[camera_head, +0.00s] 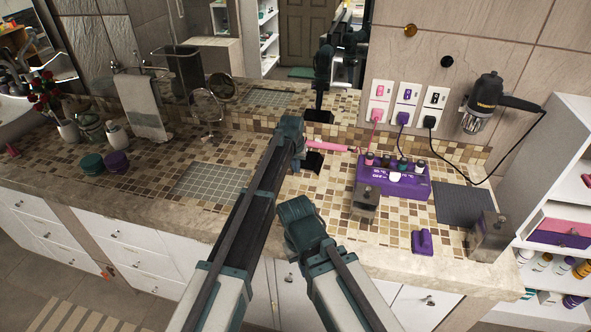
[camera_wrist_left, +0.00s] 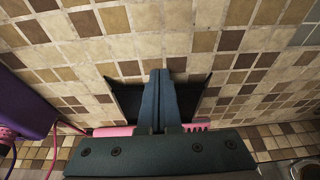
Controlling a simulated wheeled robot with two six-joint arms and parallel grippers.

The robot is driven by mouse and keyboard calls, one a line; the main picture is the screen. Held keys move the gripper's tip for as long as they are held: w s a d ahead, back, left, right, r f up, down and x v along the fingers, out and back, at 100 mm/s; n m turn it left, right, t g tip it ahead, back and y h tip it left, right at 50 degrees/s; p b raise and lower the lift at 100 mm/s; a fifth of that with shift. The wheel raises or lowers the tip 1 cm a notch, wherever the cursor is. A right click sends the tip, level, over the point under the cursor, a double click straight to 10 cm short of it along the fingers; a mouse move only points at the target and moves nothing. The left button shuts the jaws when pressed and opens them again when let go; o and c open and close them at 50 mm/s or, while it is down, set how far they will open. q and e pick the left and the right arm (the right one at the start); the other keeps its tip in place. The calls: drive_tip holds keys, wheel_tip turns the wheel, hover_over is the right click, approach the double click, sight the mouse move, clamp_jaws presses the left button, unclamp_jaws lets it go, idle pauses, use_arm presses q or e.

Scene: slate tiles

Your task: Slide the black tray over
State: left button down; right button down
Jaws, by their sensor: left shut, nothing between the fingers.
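The black tray (camera_head: 314,163) is a small dark piece on the tiled counter, partly hidden by my left arm in the head view. In the left wrist view the tray (camera_wrist_left: 190,98) shows on both sides of the fingers, its middle hidden behind them. My left gripper (camera_wrist_left: 160,74) is shut and empty, with its fingers over or against the tray; I cannot tell whether they touch it. In the head view my left gripper (camera_head: 297,161) is mostly behind the arm, at the tray's left side.
A pink-handled tool (camera_head: 330,147) lies just behind the tray. A purple box (camera_head: 402,186) with bottles stands to the right, and a metal holder (camera_head: 365,201) in front of it. The counter's front edge is near.

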sight(294, 180)
use_arm(q)
drive_tip(key=shift+s+a, duration=0.2)
drive_tip(key=shift+s, duration=0.4)
drive_tip(key=shift+s+a, duration=0.2)
drive_tip(key=shift+s, duration=0.45)
drive_tip(key=shift+s+a, duration=0.2)
drive_tip(key=shift+s, duration=0.4)
drive_tip(key=d+p+v, duration=0.1)
drive_tip(key=p+v, duration=0.8)
drive_tip(key=v, duration=0.1)
drive_tip(key=shift+a+p, duration=0.3)
drive_tip(key=shift+a, duration=0.15)
drive_tip(key=s+a+g+y, duration=0.1)
drive_tip(key=s+a, duration=0.4)
drive_tip(key=s, duration=1.1)
drive_tip(key=s+a+f+g+y, duration=0.1)
drive_tip(key=s+a, duration=0.4)
drive_tip(key=s, duration=1.2)
drive_tip(key=shift+a+g, duration=0.15)
drive_tip(key=shift+g, duration=0.65)
